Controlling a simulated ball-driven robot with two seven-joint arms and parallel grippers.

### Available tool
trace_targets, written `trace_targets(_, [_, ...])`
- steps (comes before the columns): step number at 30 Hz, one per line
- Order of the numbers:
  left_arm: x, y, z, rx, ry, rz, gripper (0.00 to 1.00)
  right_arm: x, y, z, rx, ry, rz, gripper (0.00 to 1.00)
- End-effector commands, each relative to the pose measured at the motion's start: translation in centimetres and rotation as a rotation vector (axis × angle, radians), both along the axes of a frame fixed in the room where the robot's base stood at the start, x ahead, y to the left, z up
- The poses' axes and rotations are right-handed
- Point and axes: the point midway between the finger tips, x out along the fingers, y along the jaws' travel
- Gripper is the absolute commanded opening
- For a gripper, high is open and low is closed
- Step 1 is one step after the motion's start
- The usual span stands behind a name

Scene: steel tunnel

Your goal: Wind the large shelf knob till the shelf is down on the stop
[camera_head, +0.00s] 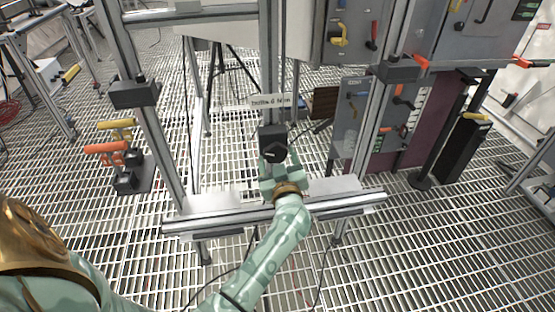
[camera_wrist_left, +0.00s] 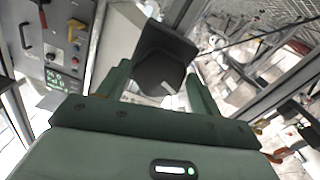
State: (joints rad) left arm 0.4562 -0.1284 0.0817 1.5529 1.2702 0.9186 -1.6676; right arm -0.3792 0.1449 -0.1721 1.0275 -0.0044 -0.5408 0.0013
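The large dark knob (camera_head: 273,151) has a white mark on its face and sits on a black block on the central upright post, under a small lettered label plate (camera_head: 270,101). My left gripper (camera_head: 277,163) is at the knob from the near side. In the left wrist view its two fingers (camera_wrist_left: 160,82) stand apart on either side of the knob (camera_wrist_left: 160,72), with narrow gaps showing. The fingertips' contact is hard to see. I cannot clearly make out the shelf or its stop. My right gripper is not in view.
A metal rail frame (camera_head: 190,228) crosses low in front of the post. Side uprights carry black blocks (camera_head: 134,93). Orange and yellow handles (camera_head: 106,147) stand at left. Grey control panels (camera_head: 352,45) with levers are at right.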

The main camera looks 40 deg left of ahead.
Motion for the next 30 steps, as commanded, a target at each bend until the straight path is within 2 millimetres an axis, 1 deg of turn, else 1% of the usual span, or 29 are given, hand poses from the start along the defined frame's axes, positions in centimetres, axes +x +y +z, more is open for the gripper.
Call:
trace_targets(1, [0.0,0.0,0.0,0.000,0.000,0.000,0.50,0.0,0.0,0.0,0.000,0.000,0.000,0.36])
trace_targets(2, [0.0,0.0,0.0,0.000,0.000,0.000,0.42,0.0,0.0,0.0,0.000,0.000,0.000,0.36])
trace_targets(3, [0.0,0.0,0.0,0.000,0.000,0.000,0.36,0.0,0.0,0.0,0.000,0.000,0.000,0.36])
trace_targets(12, [0.0,0.0,0.1,-0.014,-0.017,0.000,0.36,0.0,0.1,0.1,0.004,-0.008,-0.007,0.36])
trace_targets(15, [0.0,0.0,0.2,-0.038,-0.044,0.000,0.36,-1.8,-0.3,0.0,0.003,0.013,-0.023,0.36])
trace_targets(17, [0.0,0.0,0.2,-0.058,-0.066,0.000,0.36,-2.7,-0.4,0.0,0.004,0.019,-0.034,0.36])
trace_targets(23, [0.0,-0.1,0.3,-0.153,-0.177,-0.001,0.36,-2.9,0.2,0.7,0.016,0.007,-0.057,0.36])
trace_targets(30, [0.1,-0.2,0.3,-0.298,-0.346,-0.001,0.36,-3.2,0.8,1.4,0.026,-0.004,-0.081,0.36])
